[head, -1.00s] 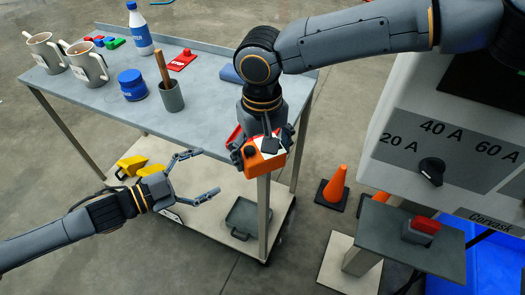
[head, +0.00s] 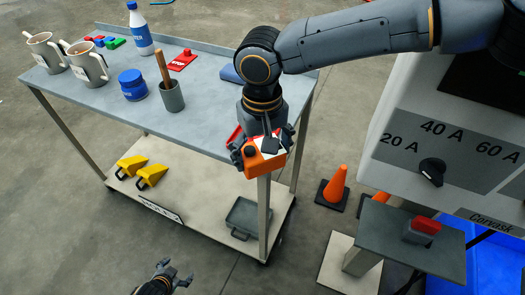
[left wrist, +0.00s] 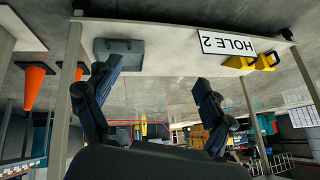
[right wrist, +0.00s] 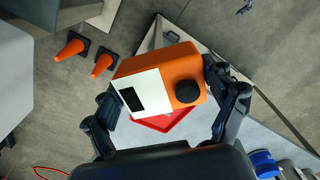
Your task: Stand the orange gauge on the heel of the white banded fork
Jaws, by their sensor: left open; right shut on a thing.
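The orange gauge (head: 266,161) has a white face with a dark window and a black knob. My right gripper (head: 263,146) is shut on it, over the near right corner of the grey cart top. In the right wrist view the gauge (right wrist: 178,62) sits between the two fingers, clear of the floor. My left gripper (head: 176,274) is open and empty, low at the bottom edge of the head view. The left wrist view shows its fingers (left wrist: 153,95) spread with nothing between them. I cannot make out a white banded fork in any view.
The cart top (head: 200,115) holds mugs, a bottle, a blue jar (head: 132,86) and a grey pot. A red tray (right wrist: 160,122) lies below the gauge. Yellow wedges (head: 151,176) rest on the lower shelf. A cone (head: 336,186) and switch cabinet (head: 440,150) stand right.

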